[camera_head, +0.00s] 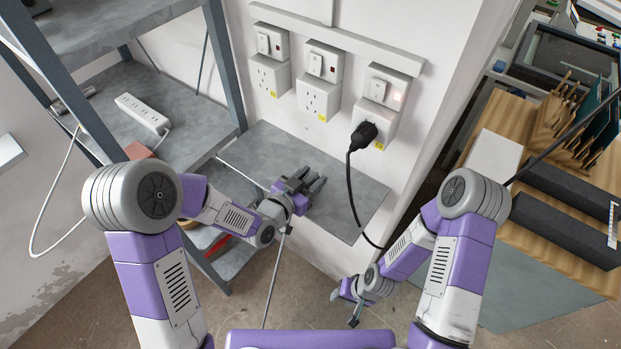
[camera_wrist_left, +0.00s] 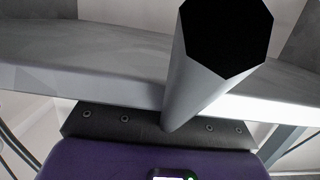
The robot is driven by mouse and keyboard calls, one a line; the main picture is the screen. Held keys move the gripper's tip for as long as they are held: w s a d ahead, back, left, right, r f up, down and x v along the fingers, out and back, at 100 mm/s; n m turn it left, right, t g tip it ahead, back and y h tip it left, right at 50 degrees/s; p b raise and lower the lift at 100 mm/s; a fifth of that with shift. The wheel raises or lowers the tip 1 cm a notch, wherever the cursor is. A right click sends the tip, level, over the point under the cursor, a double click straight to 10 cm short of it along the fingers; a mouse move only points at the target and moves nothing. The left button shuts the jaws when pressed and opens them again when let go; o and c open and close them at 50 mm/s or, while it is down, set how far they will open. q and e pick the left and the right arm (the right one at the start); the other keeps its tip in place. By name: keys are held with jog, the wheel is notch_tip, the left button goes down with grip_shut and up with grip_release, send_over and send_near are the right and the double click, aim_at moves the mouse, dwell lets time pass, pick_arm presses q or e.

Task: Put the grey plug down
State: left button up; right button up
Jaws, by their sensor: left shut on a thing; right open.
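My left gripper (camera_head: 312,184) is just above the grey shelf board (camera_head: 352,205) below the wall sockets. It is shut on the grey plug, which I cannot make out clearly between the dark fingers. In the left wrist view a thick grey rod, probably the plug's cable (camera_wrist_left: 200,90), runs close past the camera and hides the fingertips. In the head view a thin grey cable (camera_head: 275,275) hangs below the gripper. I cannot tell whether the plug touches the board. My right gripper (camera_head: 345,308) is open and empty, low in front of the wall.
A black plug (camera_head: 364,134) sits in the right wall socket (camera_head: 385,112), its black cord hanging past the board's right side. The middle socket (camera_head: 318,98) and left socket (camera_head: 268,76) are empty. A white power strip (camera_head: 143,114) lies on the metal rack at left.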

pick_arm(q)
jog(key=shift+r, duration=0.1)
jog(key=shift+f+b, duration=0.2)
jog(key=shift+b, duration=0.1)
jog(key=o, duration=1)
jog(key=shift+r, duration=0.1)
